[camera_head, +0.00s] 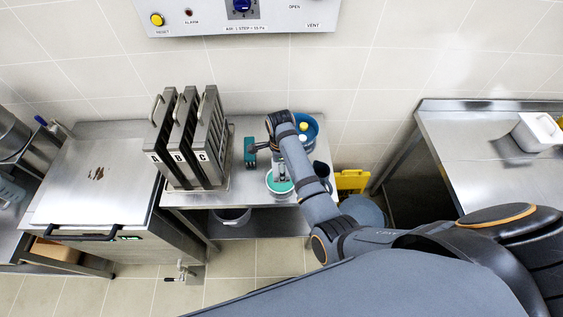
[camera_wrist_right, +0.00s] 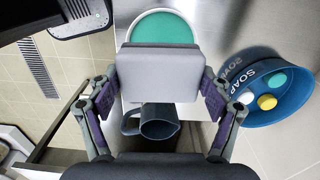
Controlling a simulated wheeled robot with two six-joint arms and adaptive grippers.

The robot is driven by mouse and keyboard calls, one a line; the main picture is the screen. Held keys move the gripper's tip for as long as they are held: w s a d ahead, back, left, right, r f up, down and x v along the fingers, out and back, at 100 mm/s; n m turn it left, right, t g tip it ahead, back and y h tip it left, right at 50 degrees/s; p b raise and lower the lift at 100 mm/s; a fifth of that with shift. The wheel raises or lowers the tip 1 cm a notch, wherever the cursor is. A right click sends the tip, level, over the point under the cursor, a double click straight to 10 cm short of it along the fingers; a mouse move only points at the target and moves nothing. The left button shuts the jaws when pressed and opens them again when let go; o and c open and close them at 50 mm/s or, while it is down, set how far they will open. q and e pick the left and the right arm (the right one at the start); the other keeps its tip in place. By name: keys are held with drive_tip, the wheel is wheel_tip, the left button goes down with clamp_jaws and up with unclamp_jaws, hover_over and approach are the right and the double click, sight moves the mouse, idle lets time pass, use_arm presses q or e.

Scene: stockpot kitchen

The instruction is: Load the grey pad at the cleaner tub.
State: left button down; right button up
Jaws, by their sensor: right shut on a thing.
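The cleaner tub (camera_head: 280,191) is a small pale round tub with green content, standing near the front of the steel table. In the right wrist view the tub (camera_wrist_right: 160,12) lies beyond the pad. The grey pad (camera_wrist_right: 160,75) is a pale grey rounded block, held between the purple-and-grey fingers of my right gripper (camera_wrist_right: 163,95). In the head view my right gripper (camera_head: 281,170) is over the tub and partly hidden by my arm. The pad overlaps the green content in the wrist view; I cannot tell if they touch. My left gripper is not in view.
A blue SOAP tub (camera_wrist_right: 265,92) with coloured balls stands behind my right gripper. A dark jug (camera_wrist_right: 157,122) is close beside the cleaner tub. A teal block (camera_head: 250,153) and upright plates marked A, B, C (camera_head: 203,140) are to the left. A yellow object (camera_head: 352,181) stands right.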

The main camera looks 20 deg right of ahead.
drive_tip(key=f, duration=0.4)
drive_tip(key=shift+w+d+f, duration=0.1)
drive_tip(key=shift+w+d, duration=0.05)
drive_tip(key=shift+w, duration=0.05)
drive_tip(key=shift+f, duration=0.65)
use_arm(q)
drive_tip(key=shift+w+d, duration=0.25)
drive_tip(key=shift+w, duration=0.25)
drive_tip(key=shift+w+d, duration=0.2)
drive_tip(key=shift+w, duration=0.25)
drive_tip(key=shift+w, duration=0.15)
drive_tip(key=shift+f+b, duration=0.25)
drive_tip(key=shift+b, duration=0.05)
use_arm(e)
drive_tip(key=shift+f, duration=0.5)
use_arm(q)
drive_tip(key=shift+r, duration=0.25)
use_arm(e)
drive_tip(key=shift+s+f, duration=0.1)
drive_tip(key=shift+s, duration=0.05)
